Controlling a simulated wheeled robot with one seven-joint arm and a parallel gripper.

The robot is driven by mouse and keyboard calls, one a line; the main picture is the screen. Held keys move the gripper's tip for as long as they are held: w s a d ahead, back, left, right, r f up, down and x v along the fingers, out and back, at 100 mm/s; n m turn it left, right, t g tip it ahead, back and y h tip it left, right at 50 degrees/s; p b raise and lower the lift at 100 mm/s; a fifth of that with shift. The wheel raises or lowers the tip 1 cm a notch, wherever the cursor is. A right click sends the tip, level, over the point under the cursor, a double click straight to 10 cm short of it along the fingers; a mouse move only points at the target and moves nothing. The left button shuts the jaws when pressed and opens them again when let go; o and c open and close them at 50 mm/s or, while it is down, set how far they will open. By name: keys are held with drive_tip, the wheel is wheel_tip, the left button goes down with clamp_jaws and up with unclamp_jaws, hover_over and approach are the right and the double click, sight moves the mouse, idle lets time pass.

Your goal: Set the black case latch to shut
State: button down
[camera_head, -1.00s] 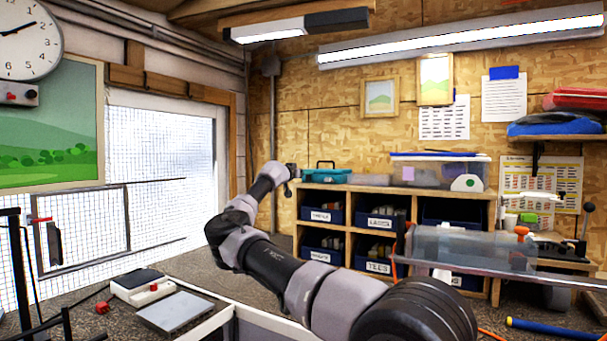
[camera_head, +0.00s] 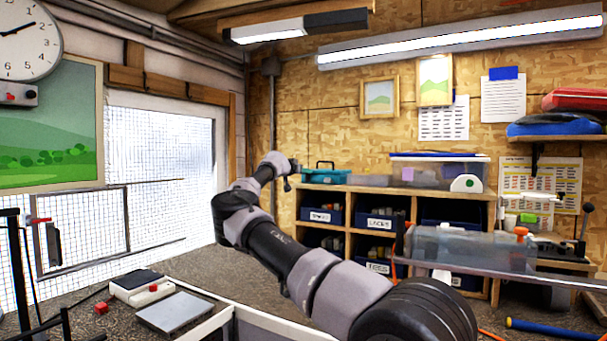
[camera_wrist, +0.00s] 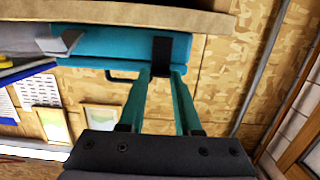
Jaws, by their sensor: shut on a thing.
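The teal case (camera_head: 325,175) sits on top of the wooden shelf unit, left of the clear tub. In the wrist view the case (camera_wrist: 110,45) fills the upper middle and the scene looks upside down. Its black latch (camera_wrist: 171,50) lies at the fingertips of my gripper (camera_wrist: 166,75). The two teal fingers are close together and shut on the latch. The fingertips partly hide its lower end, and I cannot tell the latch's exact setting. In the head view my gripper (camera_head: 293,167) is small and dark, just left of the case.
The wooden shelf unit (camera_head: 348,228) holds blue bins under the case. A clear tub (camera_head: 436,172) stands to the right on the same top. A plywood wall lies close behind. A clear-sided box (camera_head: 470,247) stands in the right foreground.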

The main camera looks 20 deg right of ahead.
drive_tip(key=c, duration=0.6)
unclamp_jaws()
drive_tip(key=v, duration=1.1)
